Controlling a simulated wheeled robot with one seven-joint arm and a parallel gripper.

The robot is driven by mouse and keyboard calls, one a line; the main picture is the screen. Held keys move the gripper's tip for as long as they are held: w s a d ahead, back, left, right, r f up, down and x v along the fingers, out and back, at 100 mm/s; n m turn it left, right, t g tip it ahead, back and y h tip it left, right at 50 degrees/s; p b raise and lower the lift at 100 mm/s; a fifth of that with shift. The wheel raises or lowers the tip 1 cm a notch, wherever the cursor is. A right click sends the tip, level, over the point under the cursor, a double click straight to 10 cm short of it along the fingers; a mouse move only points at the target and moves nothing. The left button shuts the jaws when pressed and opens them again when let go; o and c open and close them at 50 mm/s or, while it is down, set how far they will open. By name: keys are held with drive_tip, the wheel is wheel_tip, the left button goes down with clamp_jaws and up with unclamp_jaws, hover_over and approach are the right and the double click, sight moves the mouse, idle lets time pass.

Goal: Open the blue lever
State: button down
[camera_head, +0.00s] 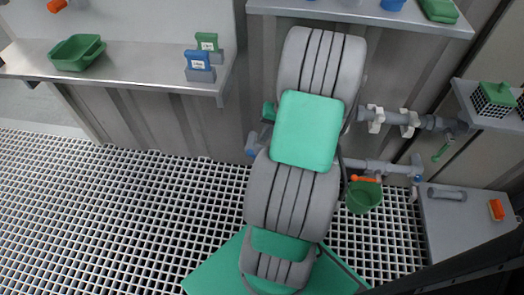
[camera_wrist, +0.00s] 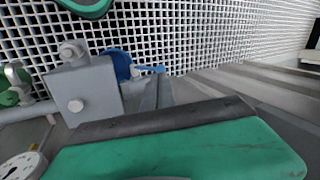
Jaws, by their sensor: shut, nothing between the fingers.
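The blue lever (camera_wrist: 151,69) shows in the wrist view as a short blue bar beside a round blue part (camera_wrist: 118,65), left of the middle. My gripper (camera_wrist: 162,80) appears as narrow grey fingers, shut and empty, close to the lever's right end. I cannot tell whether they touch it. In the head view my arm hides the gripper and the lever itself cannot be made out. A blue-grey fitting (camera_head: 252,145) shows just left of my arm there.
A grey bolted block (camera_wrist: 88,92) and a pressure gauge (camera_wrist: 22,166) stand left in the wrist view. A shelf (camera_head: 130,72) holds a green tray (camera_head: 77,52). The grating floor at left is clear.

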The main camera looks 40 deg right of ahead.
drive_tip(key=s+d+f+m+t, duration=0.1)
drive_tip(key=s+d+f+m, duration=0.1)
drive_tip(key=s+d+f, duration=0.3)
drive_tip(key=w+a+f+b, duration=0.1)
drive_tip(key=w+f, duration=0.1)
drive_tip(key=f, duration=0.1)
drive_tip(key=w+a+f+b, duration=0.1)
drive_tip(key=w+f+b, duration=0.1)
drive_tip(key=w+a+f+b, duration=0.1)
drive_tip(key=w+f+b, duration=0.1)
drive_tip(key=f, duration=0.1)
drive_tip(key=shift+w+a+f, duration=0.3)
drive_tip(key=shift+w+f, duration=0.05)
drive_tip(key=shift+w, duration=0.05)
drive_tip(key=shift+w+a+f, duration=0.2)
drive_tip(key=shift+w+a, duration=0.05)
drive_tip(key=shift+w, duration=0.05)
drive_tip(key=shift+w+a, duration=0.1)
drive_tip(key=shift+w, duration=0.05)
drive_tip(key=shift+r, duration=0.1)
